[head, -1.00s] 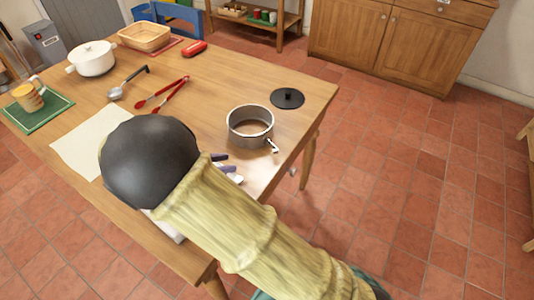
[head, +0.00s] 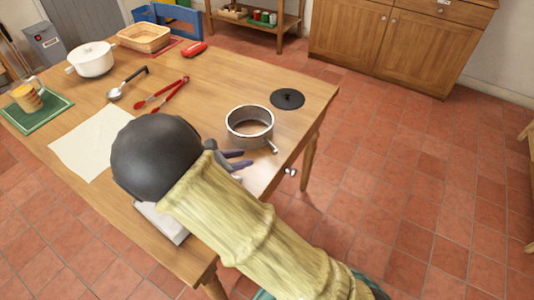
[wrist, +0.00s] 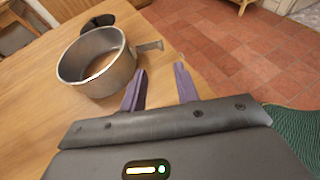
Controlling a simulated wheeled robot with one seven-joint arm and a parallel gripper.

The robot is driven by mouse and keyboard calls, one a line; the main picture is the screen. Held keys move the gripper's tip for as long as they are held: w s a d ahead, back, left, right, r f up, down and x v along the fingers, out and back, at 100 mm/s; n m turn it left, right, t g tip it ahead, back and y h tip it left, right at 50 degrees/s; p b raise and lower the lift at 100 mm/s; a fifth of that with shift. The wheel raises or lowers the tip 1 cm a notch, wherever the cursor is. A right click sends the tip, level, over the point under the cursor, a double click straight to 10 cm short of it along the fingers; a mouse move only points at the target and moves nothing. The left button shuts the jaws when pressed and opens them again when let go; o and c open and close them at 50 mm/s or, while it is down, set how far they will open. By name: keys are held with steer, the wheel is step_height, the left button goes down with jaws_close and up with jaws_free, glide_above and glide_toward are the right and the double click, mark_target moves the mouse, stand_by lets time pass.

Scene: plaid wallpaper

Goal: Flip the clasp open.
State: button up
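A round grey metal pan (head: 250,125) stands on the wooden table near its right edge. Its clasp (head: 273,147) is a small light lever sticking out from the wall toward the table edge. In the wrist view the pan (wrist: 97,66) is at upper left and the clasp (wrist: 150,46) projects right from its side. My gripper (head: 246,159) is in front of the pan, apart from the clasp. The wrist view shows its two purple fingers (wrist: 160,70) spread with nothing between them, the clasp beyond the tips. My arm hides part of the table.
A black lid (head: 287,98) lies behind the pan. Red tongs (head: 164,93), a ladle (head: 126,84), a paper sheet (head: 88,150) and a white pot (head: 91,59) are farther left. A pale block (head: 163,222) is partly hidden beneath my arm. Tiled floor is open at right.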

steer(key=b+x, duration=0.1)
steer(key=x, duration=0.9)
steer(key=shift+w+d, duration=0.1)
steer(key=shift+d, duration=0.05)
steer(key=shift+r, duration=0.1)
jaws_close()
